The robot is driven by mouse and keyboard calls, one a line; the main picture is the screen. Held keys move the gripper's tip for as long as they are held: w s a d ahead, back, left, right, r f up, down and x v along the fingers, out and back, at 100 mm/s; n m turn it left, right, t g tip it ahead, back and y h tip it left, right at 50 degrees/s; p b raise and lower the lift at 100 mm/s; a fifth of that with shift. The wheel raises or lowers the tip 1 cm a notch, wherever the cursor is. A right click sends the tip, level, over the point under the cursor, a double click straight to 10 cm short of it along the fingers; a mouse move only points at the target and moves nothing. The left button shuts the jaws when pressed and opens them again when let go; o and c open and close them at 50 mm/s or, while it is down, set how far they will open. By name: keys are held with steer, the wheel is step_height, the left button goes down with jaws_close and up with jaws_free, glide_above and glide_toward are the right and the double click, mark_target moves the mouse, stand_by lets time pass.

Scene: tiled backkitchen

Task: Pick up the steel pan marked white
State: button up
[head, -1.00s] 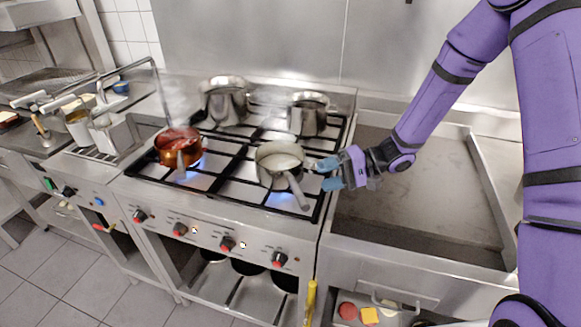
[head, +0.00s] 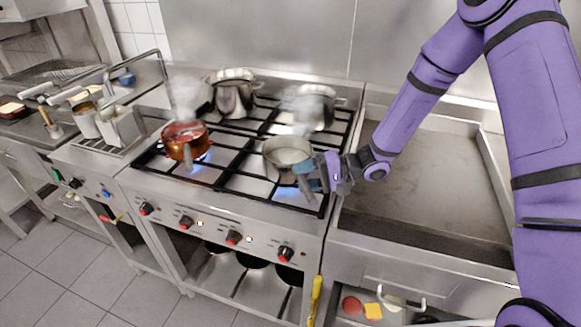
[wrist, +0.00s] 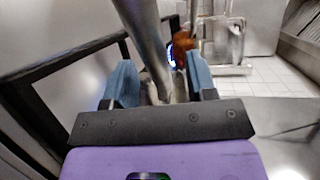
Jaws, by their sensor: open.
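The steel pan (head: 287,150) with pale, whitish contents stands on the front right burner of the stove. Its handle (head: 305,188) points toward the stove's front right. My gripper (head: 316,173) is at the handle, on the pan's right side. In the wrist view, my gripper (wrist: 161,82) has its two blue fingers apart, with the grey handle (wrist: 150,45) running between them. The jaws are open. The pan's bowl is not clearly seen in the wrist view.
A copper pan (head: 185,143) with red contents stands over a lit flame at the front left. Two steaming steel pots, a larger one (head: 234,97) and a smaller one (head: 316,107), stand at the back. Right of the stove is a wide, empty flat basin (head: 430,185).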

steer(key=shift+x, duration=1.55)
jaws_close()
steer(key=shift+w+r, duration=0.1)
steer(key=shift+r, duration=0.05)
